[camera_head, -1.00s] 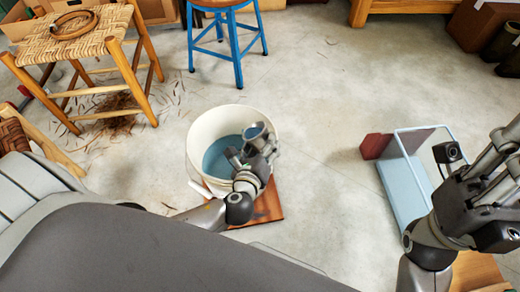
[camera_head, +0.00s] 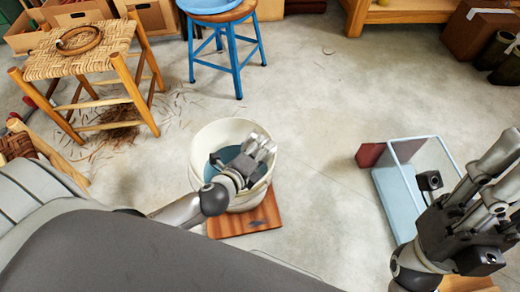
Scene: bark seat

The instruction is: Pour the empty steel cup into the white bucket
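The white bucket (camera_head: 203,140) stands upright on a reddish-brown wooden board (camera_head: 243,223), with a blue interior in view. My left gripper (camera_head: 258,150) is over the right side of the bucket's opening, and its grey links cover part of the rim. The steel cup cannot be made out clearly now; the gripper hides the place where it would be, and I cannot tell its tilt. The fingertips of my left gripper are hidden too. My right gripper (camera_head: 485,190) is raised at the right edge, away from the bucket, and its finger opening is unclear.
A clear-sided light-blue case (camera_head: 398,195) and a dark red block (camera_head: 370,155) are on the floor at right. A woven stool (camera_head: 85,60) and a blue-legged stool (camera_head: 232,50) stand behind. The floor between bucket and case is clear.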

